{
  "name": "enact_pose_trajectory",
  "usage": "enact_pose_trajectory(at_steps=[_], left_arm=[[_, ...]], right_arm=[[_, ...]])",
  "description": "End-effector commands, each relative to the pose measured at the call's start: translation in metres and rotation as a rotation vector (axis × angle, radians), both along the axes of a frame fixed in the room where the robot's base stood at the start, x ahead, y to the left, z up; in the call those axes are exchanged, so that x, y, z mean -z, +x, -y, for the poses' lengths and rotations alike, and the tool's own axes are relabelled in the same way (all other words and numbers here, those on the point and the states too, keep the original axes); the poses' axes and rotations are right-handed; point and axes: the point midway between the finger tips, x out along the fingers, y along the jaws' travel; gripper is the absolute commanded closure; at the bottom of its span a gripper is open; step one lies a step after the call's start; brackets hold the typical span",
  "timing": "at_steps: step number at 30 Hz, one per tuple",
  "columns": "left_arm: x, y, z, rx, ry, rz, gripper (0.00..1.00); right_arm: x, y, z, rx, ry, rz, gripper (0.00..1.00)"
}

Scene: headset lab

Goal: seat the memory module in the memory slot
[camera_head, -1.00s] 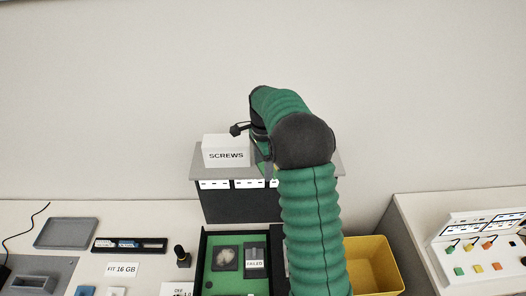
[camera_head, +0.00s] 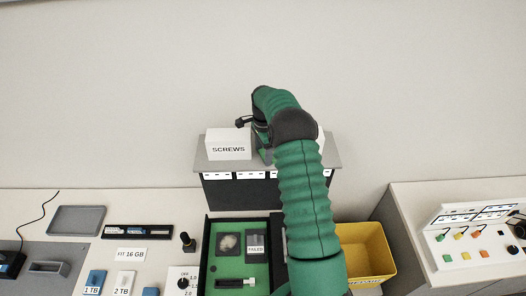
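The memory modules appear to be the small strips in a black holder (camera_head: 137,231) at the left, behind a "FIT 16 GB" label (camera_head: 131,254). A green board (camera_head: 220,268) lies in a black-rimmed case at the bottom middle. It carries a square chip-like part (camera_head: 229,244), a dark part marked "FAILED" (camera_head: 256,246) and a dark slot-like strip (camera_head: 235,282), which may be the memory slot. My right gripper (camera_head: 258,134) is raised over the grey shelf, far behind the board, beside the "SCREWS" box. Its fingers are small and partly hidden by my arm. My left gripper is out of view.
The "SCREWS" box (camera_head: 228,145) stands on the grey shelf (camera_head: 210,167). A yellow bin (camera_head: 366,252) stands right of the case, partly behind my arm. A dark knob-topped tool (camera_head: 188,242) stands left of the case. A grey tray (camera_head: 76,220) lies at far left.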

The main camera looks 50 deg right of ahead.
Motion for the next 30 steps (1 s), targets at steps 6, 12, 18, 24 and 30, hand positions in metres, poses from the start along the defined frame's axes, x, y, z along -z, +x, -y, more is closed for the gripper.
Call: enact_pose_trajectory(at_steps=[6,12,18,24,30], left_arm=[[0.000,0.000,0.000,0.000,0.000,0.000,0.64],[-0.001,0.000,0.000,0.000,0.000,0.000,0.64],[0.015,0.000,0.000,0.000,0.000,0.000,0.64],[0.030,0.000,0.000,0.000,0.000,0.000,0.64],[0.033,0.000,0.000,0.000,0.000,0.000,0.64]], right_arm=[[-0.001,0.000,0.000,0.000,0.000,0.000,0.19],[-0.003,0.000,-0.001,0.000,-0.001,0.000,0.19],[-0.028,0.002,-0.001,0.000,-0.006,0.005,0.19],[-0.082,0.001,0.000,0.000,-0.005,0.004,0.19],[-0.116,0.001,0.000,0.000,-0.001,0.000,0.19]])
